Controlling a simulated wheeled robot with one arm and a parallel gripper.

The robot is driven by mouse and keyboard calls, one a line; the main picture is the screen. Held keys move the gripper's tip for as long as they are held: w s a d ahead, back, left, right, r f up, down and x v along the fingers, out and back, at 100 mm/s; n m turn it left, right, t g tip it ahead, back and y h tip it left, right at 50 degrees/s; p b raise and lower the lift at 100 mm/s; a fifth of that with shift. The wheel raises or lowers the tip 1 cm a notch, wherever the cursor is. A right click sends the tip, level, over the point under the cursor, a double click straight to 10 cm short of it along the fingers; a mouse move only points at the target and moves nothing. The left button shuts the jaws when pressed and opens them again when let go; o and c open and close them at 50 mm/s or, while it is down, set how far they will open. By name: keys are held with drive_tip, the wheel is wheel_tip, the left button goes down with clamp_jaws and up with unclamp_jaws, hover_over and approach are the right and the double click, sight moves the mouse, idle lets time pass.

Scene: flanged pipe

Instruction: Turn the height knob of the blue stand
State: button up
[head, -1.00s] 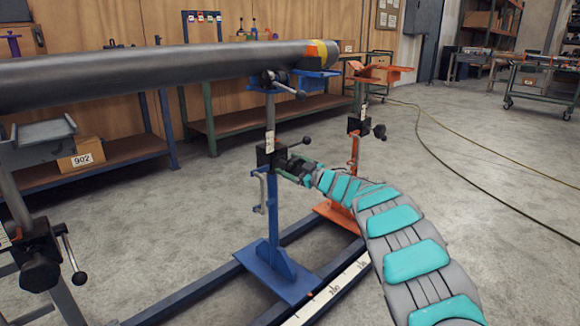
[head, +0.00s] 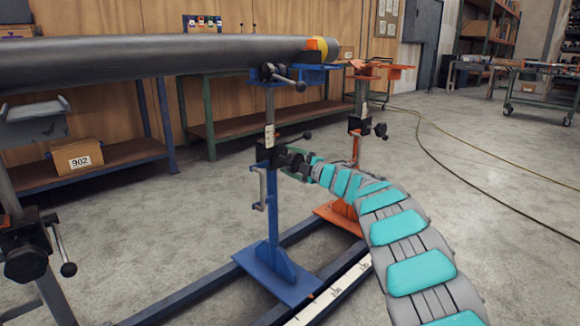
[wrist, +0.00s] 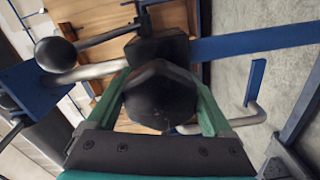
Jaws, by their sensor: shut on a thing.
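The blue stand (head: 273,215) stands upright on the dark floor rails, its head under the end of the grey pipe (head: 170,60). The dark height knob (wrist: 160,95) sits on the collar partway up its post and fills the middle of the wrist view. My gripper (head: 285,160) reaches it from the right. In the wrist view its green fingers (wrist: 162,88) are closed on either side of the knob. A lever with a black ball (wrist: 55,54) sticks out near the collar. In the head view my gripper mostly hides the knob.
An orange stand (head: 357,125) is close behind my arm. A bent metal crank (head: 262,190) hangs on the blue post below the collar. A grey stand (head: 35,225) is at the left. Benches line the wall; a hose (head: 440,140) crosses open floor at right.

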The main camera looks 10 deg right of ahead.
sight(298, 164)
drive_tip(key=shift+a+f+n+b, duration=0.1)
drive_tip(key=shift+n+b, duration=0.2)
drive_tip(key=shift+n, duration=0.3)
drive_tip(key=o, duration=1.1)
drive_tip(key=shift+v, duration=3.95)
